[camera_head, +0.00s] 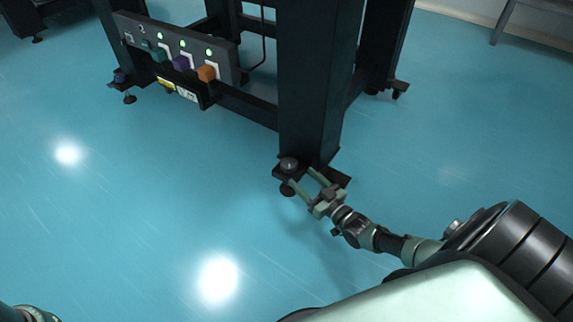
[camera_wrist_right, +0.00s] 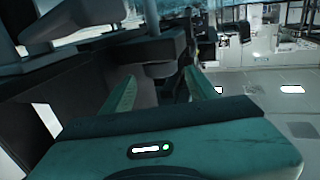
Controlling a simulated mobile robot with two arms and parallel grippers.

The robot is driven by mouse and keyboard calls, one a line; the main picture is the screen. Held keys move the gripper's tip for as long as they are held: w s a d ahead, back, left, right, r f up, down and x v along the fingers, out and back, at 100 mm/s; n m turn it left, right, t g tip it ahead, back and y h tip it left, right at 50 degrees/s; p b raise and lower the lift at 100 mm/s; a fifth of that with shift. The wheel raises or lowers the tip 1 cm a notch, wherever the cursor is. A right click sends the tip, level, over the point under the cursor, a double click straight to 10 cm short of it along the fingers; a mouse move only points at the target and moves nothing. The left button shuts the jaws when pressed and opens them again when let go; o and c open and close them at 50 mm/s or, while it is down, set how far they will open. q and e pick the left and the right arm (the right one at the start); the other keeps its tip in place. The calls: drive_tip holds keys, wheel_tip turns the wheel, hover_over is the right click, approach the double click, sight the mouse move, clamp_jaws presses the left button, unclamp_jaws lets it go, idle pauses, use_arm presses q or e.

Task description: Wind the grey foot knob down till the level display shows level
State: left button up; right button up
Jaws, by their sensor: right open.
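The grey foot knob (camera_head: 289,164) sits on the foot bracket at the bottom of the near dark table leg. My right gripper (camera_head: 301,177) is open, low over the floor, with its two fingers pointing at the foot and their tips close to the knob. In the right wrist view, the fingers (camera_wrist_right: 159,77) are spread, and a dark round part (camera_wrist_right: 160,70), apparently the knob, shows between and beyond their tips. I cannot tell whether they touch it. My left gripper is not in view.
A dark panel (camera_head: 128,30) with green lights and teal, purple and orange blocks hangs on the table frame at the left. Another foot with a blue knob (camera_head: 119,76) stands below its left end. The near leg (camera_head: 309,90) rises beside the knob. The blue floor in front is clear.

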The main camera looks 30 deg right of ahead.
sight(294, 170)
drive_tip(key=shift+w+f, duration=0.2)
drive_tip(key=shift+w, duration=0.2)
drive_tip(key=w+b, duration=0.1)
drive_tip(key=w, duration=0.1)
drive_tip(key=w+b, duration=0.1)
drive_tip(key=w, duration=0.1)
drive_tip(key=w+b, duration=0.2)
drive_tip(key=shift+a, duration=0.3)
drive_tip(key=shift+w+r, duration=0.1)
drive_tip(key=shift+w, duration=0.3)
